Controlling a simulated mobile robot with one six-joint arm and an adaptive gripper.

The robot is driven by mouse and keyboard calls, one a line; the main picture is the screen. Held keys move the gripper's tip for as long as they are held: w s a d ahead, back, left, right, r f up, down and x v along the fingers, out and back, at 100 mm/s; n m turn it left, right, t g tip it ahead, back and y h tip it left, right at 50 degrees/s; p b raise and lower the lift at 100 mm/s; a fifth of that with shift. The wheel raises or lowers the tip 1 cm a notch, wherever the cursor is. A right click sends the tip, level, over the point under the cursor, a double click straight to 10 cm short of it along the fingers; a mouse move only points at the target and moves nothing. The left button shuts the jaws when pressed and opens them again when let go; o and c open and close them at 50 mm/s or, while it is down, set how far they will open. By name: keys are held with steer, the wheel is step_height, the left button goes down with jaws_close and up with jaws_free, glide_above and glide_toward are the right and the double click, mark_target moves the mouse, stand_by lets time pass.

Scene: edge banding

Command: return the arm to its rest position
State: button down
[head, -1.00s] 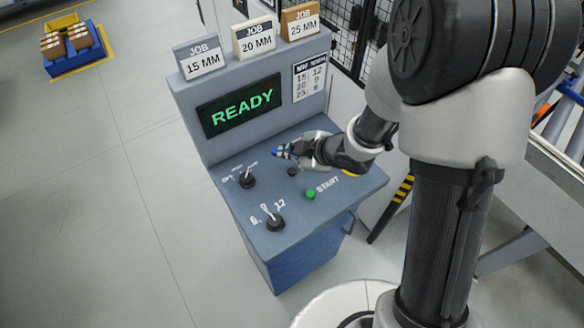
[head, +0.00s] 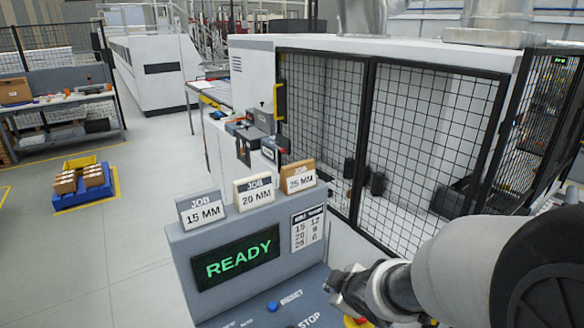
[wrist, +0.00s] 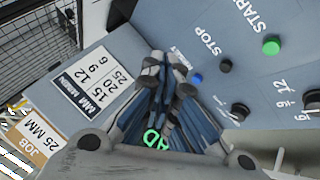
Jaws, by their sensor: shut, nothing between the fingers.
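My gripper (head: 345,290) is over the right part of the control console (head: 180,250) in the head view, apart from its surface and holding nothing. In the wrist view my gripper (wrist: 165,65) has its fingertips together. The screen (head: 236,257) reads READY in green. A blue button (head: 272,306) marked RESET is left of my gripper; it also shows in the wrist view (wrist: 197,79). The wrist view also shows a black STOP button (wrist: 226,66), a green START button (wrist: 271,46) and black selector knobs (wrist: 240,112).
Three job blocks, 15 MM (head: 203,211), 20 MM (head: 255,190) and 25 MM (head: 299,178), stand on the console's top. A mesh-fenced machine (head: 430,130) stands behind. A blue bin with boxes (head: 84,186) is on the floor at left. The floor between is open.

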steer(key=s+d+r+m+h+b, duration=0.2)
steer(key=s+d+r+m, duration=0.2)
steer(key=s+d+m, duration=0.15)
steer(key=s+a+m+g+b, duration=0.1)
steer(key=s+m+g+b, duration=0.2)
steer(key=s, duration=1.6)
steer(key=m, duration=0.3)
steer(key=shift+s+a+m+y+b, duration=0.2)
steer(key=shift+s+m+y+b, duration=0.1)
steer(key=shift+m+b, duration=0.1)
steer(key=shift+f, duration=0.1)
